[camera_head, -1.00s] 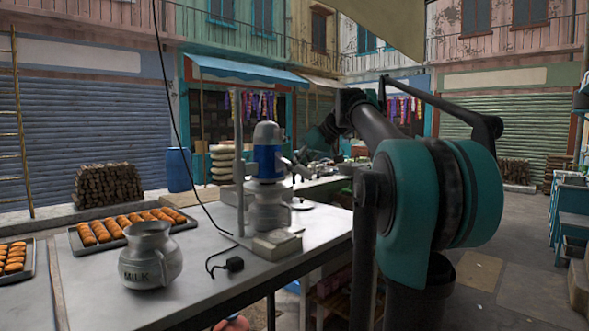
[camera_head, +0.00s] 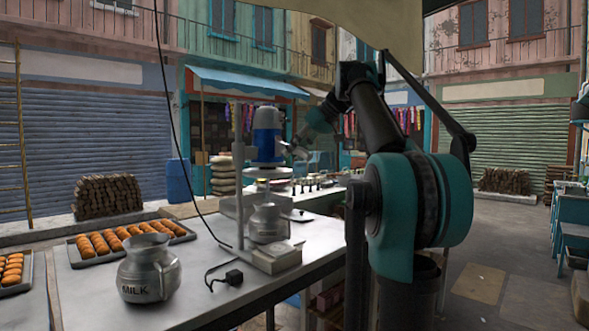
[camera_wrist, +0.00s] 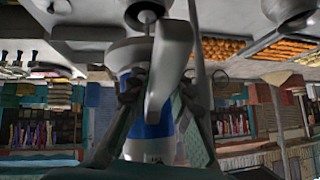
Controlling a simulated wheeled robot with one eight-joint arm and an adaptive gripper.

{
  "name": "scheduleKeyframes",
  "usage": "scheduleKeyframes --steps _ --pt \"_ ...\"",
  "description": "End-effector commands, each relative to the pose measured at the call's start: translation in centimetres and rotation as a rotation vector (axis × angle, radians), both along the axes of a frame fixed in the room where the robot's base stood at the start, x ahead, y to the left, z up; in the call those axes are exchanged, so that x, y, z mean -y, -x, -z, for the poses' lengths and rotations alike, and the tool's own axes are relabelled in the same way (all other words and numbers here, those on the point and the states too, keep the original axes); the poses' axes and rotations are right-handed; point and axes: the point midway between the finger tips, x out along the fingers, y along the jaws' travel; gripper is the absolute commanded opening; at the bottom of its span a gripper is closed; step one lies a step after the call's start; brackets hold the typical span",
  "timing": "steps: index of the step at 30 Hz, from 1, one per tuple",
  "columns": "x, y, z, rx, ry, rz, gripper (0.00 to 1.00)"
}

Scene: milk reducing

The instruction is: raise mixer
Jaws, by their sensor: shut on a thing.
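The mixer (camera_head: 267,138) has a blue and grey motor head on an upright pole. It is held up clear of the metal pot (camera_head: 268,224) below it, with a visible gap, and a round plate sits under the motor. My gripper (camera_head: 299,150) is at the right side of the mixer head. In the wrist view, which looks upside down, my gripper (camera_wrist: 160,92) is shut on a pale grey handle-like part of the mixer (camera_wrist: 155,128). The exact contact is partly hidden.
A metal jug marked MILK (camera_head: 148,272) stands at the front left of the table (camera_head: 205,290). Trays of browned rolls (camera_head: 78,256) lie behind and left of it. A black plug (camera_head: 234,277) with its cord lies near the stand base (camera_head: 277,258).

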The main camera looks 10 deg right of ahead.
Motion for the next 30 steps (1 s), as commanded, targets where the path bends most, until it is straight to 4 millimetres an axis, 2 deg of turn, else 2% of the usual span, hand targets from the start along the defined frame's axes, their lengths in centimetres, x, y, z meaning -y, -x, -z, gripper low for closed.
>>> scheduleKeyframes --steps 3,9,22,23,27,30 --pt "0.1 -0.2 -2.2 0.002 -0.001 0.003 0.0" --pt "0.1 -0.1 -4.7 0.002 -0.001 0.003 0.0" --pt "0.0 0.0 -5.3 0.002 -0.001 0.003 0.0" --pt "0.0 0.0 -5.3 0.002 -0.001 0.003 0.23" --pt "0.0 0.0 -5.3 0.002 -0.001 0.003 0.4" --pt "0.0 0.0 -5.3 0.001 -0.001 0.002 0.42"
